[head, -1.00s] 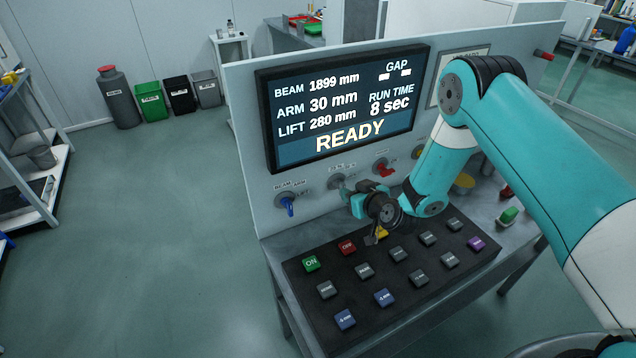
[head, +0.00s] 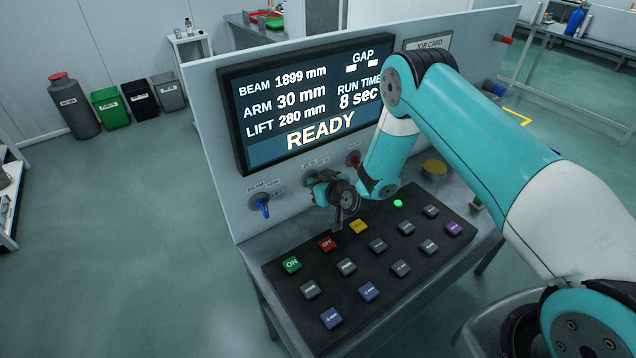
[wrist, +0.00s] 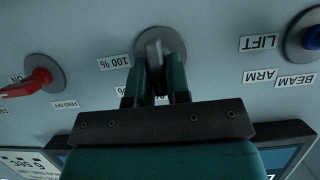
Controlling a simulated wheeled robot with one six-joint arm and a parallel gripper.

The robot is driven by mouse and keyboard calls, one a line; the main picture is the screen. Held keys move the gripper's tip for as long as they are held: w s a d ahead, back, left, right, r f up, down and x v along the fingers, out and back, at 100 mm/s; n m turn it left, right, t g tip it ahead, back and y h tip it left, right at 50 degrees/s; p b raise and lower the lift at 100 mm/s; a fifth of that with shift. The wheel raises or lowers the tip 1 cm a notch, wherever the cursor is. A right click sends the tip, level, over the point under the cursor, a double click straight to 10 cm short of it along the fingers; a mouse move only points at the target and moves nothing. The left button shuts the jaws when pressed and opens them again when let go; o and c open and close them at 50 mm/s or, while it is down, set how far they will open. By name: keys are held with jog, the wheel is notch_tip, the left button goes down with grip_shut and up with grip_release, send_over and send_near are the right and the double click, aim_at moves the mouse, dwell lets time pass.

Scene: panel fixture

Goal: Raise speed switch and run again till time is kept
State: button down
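The panel has a grey speed switch (wrist: 152,48) with a "100 %" label beside it in the wrist view. My gripper (wrist: 155,78) has its two dark green fingers on either side of the switch's lever, close against it with hardly any gap. In the head view my gripper (head: 322,188) is at the middle switch and hides most of it. The screen (head: 315,100) reads READY, RUN TIME 8 sec, BEAM 1899 mm, ARM 30 mm, LIFT 280 mm. The green ON button (head: 292,264) and red OFF button (head: 327,244) are on the black button board (head: 350,290).
A blue beam/arm/lift switch (head: 263,205) is left of my gripper. A red switch (wrist: 38,80) is on its other side. A yellow button (head: 358,227), a lit green lamp (head: 398,203) and a yellow round knob (head: 435,167) are nearby. Bins stand far left.

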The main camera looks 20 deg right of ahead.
jog(key=shift+f, duration=0.1)
jog(key=m+b, duration=0.1)
jog(key=b, duration=0.2)
jog(key=shift+d+f+y, duration=0.1)
jog(key=shift+f+y, duration=0.1)
jog(key=shift+y, duration=0.1)
jog(key=m+y+b, duration=0.1)
jog(key=b, duration=0.2)
jog(key=shift+d+f+b, duration=0.15)
jog(key=shift+b, duration=0.25)
jog(key=shift+d+m+g+y+b, duration=0.15)
jog(key=shift+m+y+b, duration=0.65)
jog(key=shift+b, duration=0.9)
jog(key=shift+d+m+g+y+b, duration=0.15)
jog(key=shift+m+y+b, duration=0.25)
jog(key=shift+m+b, duration=1.05)
jog(key=shift+a+r, duration=0.1)
jog(key=shift+r, duration=0.1)
jog(key=c, duration=1.2)
grip_release()
jog(key=shift+o, duration=0.2)
jog(key=shift+b, duration=0.3)
